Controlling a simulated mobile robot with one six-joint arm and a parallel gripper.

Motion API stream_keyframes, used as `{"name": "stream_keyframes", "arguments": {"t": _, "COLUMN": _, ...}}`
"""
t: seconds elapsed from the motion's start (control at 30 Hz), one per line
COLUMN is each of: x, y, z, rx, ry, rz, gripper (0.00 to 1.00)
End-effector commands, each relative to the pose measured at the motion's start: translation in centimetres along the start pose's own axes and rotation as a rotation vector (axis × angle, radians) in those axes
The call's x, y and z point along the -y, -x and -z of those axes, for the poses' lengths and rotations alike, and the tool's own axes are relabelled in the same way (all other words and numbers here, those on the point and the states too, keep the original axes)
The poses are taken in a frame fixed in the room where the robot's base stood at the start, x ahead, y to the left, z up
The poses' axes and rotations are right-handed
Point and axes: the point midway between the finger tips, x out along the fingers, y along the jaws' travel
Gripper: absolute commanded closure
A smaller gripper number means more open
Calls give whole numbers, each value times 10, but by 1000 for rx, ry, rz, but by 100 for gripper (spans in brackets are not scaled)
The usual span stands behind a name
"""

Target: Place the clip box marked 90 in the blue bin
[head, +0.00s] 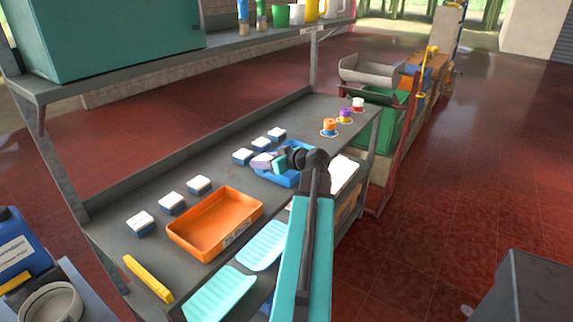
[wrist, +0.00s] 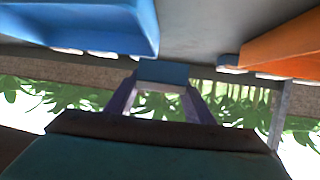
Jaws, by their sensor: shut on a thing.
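My gripper (head: 262,161) has purple fingers and is at the left end of the blue bin (head: 296,181) in the head view. In the wrist view, the fingers (wrist: 160,100) are shut on a small blue clip box (wrist: 162,74). Its number cannot be read, and the gripper mostly hides it in the head view. The blue bin also shows at the upper left of the wrist view (wrist: 90,25), apart from the held box there. I cannot tell whether the box is over the bin's rim or beside it.
Several white-topped clip boxes stand in a row along the bench, including one near my gripper (head: 243,157) and one at the left (head: 140,222); their marks are unreadable. An orange bin (head: 185,240) stands left of the blue one. Colored round pieces (head: 329,127) stand at the far end.

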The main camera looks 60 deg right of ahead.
Motion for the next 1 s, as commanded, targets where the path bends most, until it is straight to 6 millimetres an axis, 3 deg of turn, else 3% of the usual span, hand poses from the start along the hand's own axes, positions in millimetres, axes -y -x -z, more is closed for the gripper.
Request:
{"name": "stream_keyframes", "arguments": {"t": 0.03, "x": -17, "y": 1, "z": 9, "rx": 0, "ry": -10, "rz": -24, "gripper": 74}}
{"name": "stream_keyframes", "arguments": {"t": 0.3, "x": -93, "y": 9, "z": 31, "rx": -1, "ry": -64, "rz": -153, "gripper": 74}}
{"name": "stream_keyframes", "arguments": {"t": 0.5, "x": -130, "y": 15, "z": 40, "rx": -3, "ry": -89, "rz": -219, "gripper": 74}}
{"name": "stream_keyframes", "arguments": {"t": 0.7, "x": -142, "y": 17, "z": 41, "rx": -6, "ry": -99, "rz": -243, "gripper": 74}}
{"name": "stream_keyframes", "arguments": {"t": 1.0, "x": -141, "y": 17, "z": 41, "rx": -6, "ry": -99, "rz": -243, "gripper": 74}}
